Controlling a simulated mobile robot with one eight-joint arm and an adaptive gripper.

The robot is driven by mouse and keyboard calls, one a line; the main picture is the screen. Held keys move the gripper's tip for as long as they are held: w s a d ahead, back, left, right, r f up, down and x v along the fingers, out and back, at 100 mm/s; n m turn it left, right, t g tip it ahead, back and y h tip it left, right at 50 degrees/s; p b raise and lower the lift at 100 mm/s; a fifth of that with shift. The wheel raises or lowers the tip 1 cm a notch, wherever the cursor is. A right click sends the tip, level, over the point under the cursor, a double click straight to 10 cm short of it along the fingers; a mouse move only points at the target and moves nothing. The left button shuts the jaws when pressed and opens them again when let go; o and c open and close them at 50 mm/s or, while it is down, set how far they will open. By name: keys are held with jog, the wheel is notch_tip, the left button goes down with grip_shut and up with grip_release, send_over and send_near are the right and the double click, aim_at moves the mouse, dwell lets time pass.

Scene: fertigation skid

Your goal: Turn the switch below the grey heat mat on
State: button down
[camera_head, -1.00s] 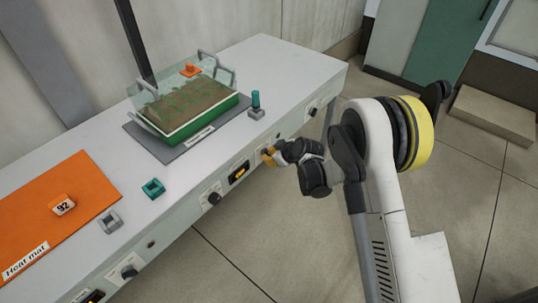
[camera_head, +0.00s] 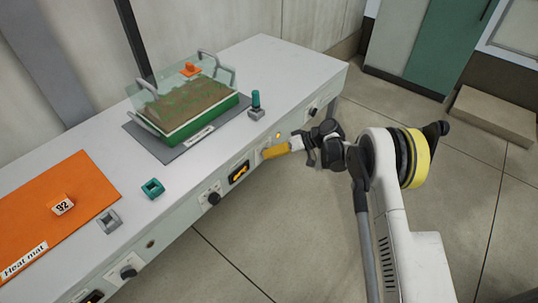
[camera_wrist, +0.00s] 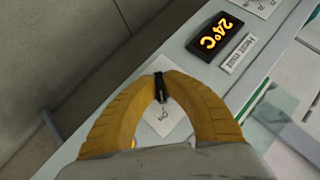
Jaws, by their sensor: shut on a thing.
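The grey heat mat (camera_head: 140,143) lies on the bench under a green tray of soil. The switch is a small black knob (camera_wrist: 161,92) on a white plate (camera_wrist: 150,125) in the bench's front face, with "On" lettering showing. My gripper (camera_head: 265,154) reaches this front face from the right. In the wrist view, its yellow fingers (camera_wrist: 161,82) are shut on the knob from both sides. The fingers hide most of the switch in the head view. A small amber light (camera_head: 278,135) glows beside the gripper.
Other knobs (camera_head: 213,198) sit along the front face. An orange heat mat (camera_head: 85,190) lies at the left. A teal-topped post (camera_head: 256,101) stands near the edge. Floor in front is clear.

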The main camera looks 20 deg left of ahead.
jog(key=shift+w+a+r+m+g+y, duration=0.1)
jog(key=shift+m+g+y, duration=0.2)
jog(key=shift+y, duration=0.1)
dwell(0.4)
jog(key=c, duration=1.5)
grip_release()
jog(key=shift+r, duration=0.1)
jog(key=shift+c, duration=0.2)
jog(key=shift+o, duration=0.2)
jog(key=shift+a, duration=0.15)
jog(key=v, duration=1.2)
